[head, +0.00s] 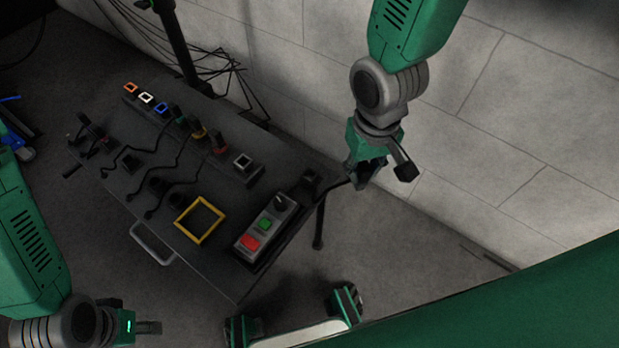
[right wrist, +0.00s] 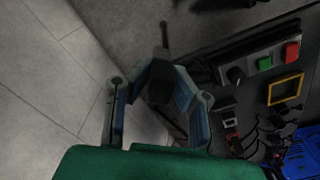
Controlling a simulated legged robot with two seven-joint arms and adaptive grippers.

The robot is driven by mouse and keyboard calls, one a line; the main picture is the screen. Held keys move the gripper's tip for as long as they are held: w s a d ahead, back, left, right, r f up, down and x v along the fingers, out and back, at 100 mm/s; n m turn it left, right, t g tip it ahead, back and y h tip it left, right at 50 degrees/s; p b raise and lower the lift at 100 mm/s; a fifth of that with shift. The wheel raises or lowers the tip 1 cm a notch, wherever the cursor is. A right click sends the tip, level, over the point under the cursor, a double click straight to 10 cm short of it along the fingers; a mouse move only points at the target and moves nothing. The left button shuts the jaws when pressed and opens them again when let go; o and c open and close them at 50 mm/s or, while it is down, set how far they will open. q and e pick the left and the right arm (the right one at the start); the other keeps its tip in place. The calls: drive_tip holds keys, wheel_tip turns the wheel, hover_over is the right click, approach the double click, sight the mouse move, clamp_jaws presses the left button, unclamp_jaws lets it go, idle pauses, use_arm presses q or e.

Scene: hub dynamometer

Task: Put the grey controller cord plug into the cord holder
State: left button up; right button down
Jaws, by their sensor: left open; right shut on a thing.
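My right gripper (head: 373,172) is shut on a small dark piece, likely the grey controller cord plug; it also shows between the fingers in the right wrist view (right wrist: 158,84). The gripper is off the table's right end, near the wall, and partly hides the piece. A dark cord seems to run from it toward the table. A dark block with a pale square rim (head: 243,162), possibly the cord holder, stands at the right end of a row on the table. My left gripper (head: 138,326) is open and empty at the lower left, away from the table.
A controller box (head: 265,228) with red and green buttons and a black knob lies near the table's right edge. A yellow square frame (head: 200,220) is beside it. Orange, white and blue rimmed holders (head: 146,98) and coloured plugs with cords (head: 200,134) line the table's back. A wall stands behind.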

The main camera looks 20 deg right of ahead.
drive_tip(key=shift+s+a+f+b, duration=0.3)
drive_tip(key=shift+s+a+f, duration=0.6)
drive_tip(key=shift+a+f, duration=0.25)
drive_tip(key=w+a+p, duration=0.2)
drive_tip(key=w+a, duration=0.5)
drive_tip(key=w, duration=0.2)
drive_tip(key=shift+w+a+f+p, duration=0.15)
drive_tip(key=shift+w+a+p, duration=0.15)
idle(0.9)
drive_tip(key=shift+w+d, duration=0.1)
drive_tip(key=shift+d, duration=0.05)
drive_tip(key=shift+w+d+p, duration=0.4)
drive_tip(key=shift+w+d, duration=0.5)
drive_tip(key=shift+d, duration=0.25)
drive_tip(key=shift+f, duration=0.1)
